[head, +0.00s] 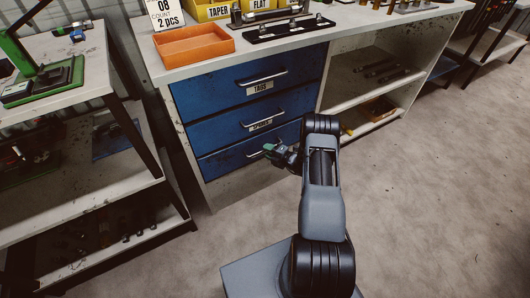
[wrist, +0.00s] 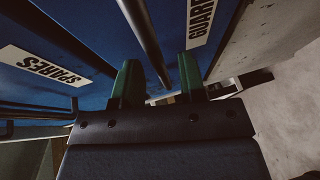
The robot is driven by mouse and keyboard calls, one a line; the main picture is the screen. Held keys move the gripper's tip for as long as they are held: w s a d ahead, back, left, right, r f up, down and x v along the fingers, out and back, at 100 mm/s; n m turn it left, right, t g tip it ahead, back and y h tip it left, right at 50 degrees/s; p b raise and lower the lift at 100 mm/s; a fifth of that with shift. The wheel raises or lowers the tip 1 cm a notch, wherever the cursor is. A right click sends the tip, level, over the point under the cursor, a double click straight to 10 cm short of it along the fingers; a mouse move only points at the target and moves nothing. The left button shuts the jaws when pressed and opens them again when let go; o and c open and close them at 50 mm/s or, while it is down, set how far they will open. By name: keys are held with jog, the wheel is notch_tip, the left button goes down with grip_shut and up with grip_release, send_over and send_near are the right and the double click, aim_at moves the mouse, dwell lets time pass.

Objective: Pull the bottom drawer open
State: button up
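The bottom drawer (head: 222,164) is the lowest of three blue drawers in the bench and looks shut. Its label, partly cut off, reads "GUARD" in the wrist view (wrist: 201,18). Its dark bar handle (wrist: 143,30) runs down from the top of the wrist view into the gap between my green fingers. My gripper (head: 270,149) (wrist: 157,62) is in front of the bottom drawer, open, with a finger on each side of the bar. Space shows between the bar and both fingers. In the head view my gripper and arm hide part of the handle.
The middle drawer (head: 215,131), labelled "SPARES", and top drawer (head: 207,95), labelled "TAGS", look shut above. A shelf unit (head: 75,195) stands close on the left. An open shelf bay (head: 365,60) is right of the drawers. The floor (head: 430,190) at right is clear.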

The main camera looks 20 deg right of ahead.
jog(key=shift+x, duration=1)
grip_shut()
